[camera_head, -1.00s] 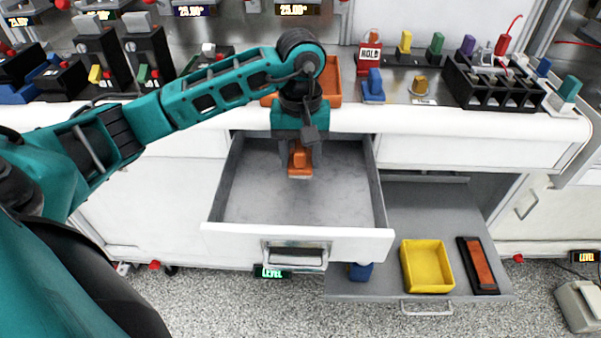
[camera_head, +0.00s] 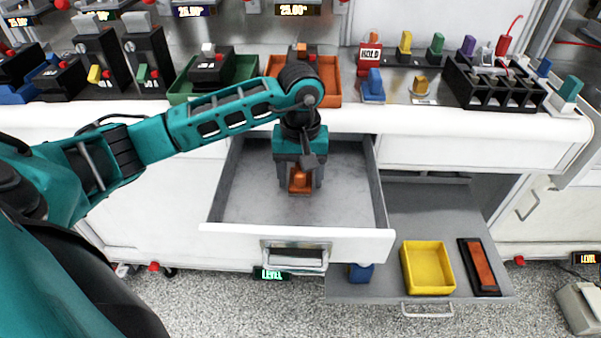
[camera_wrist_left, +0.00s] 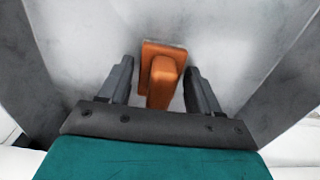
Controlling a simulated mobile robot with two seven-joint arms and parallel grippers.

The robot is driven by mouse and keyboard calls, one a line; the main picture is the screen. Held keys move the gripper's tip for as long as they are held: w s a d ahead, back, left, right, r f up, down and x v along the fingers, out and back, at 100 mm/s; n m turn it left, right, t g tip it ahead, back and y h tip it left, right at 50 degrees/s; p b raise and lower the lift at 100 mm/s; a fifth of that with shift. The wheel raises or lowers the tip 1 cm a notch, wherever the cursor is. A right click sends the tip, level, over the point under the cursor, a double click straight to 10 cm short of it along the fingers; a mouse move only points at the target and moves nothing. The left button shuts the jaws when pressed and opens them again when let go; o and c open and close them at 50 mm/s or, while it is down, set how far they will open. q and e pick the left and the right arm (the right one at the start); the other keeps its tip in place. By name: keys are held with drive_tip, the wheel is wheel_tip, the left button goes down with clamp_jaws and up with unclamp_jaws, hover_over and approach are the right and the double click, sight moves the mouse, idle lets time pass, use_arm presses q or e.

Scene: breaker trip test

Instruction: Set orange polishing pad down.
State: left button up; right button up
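The orange polishing pad (camera_head: 300,180) is inside the open grey drawer (camera_head: 245,205), near its middle. It appears to rest on the drawer floor, though the exact contact is hard to see. My left gripper (camera_head: 300,187) is over it, pointing down into the drawer. In the left wrist view, the fingers (camera_wrist_left: 160,82) are open on both sides of the pad's raised handle (camera_wrist_left: 162,85), with a gap on each side. The pad's flat base (camera_wrist_left: 163,48) shows beyond the handle. My right gripper is not in view.
The drawer's side walls and white front (camera_head: 300,243) surround the gripper. An orange tray (camera_head: 332,85) and a green tray (camera_head: 180,93) stand on the counter behind. A lower drawer holds a yellow bin (camera_head: 427,267). The upper drawer's floor is otherwise clear.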

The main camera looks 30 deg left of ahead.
use_arm(q)
drive_tip(key=shift+o, duration=0.9)
drive_tip(key=shift+r, duration=0.25)
wheel_tip(320, 180, up, 12)
drive_tip(key=shift+f+p, duration=0.1)
drive_tip(key=shift+p, duration=0.25)
drive_tip(key=shift+s, duration=0.1)
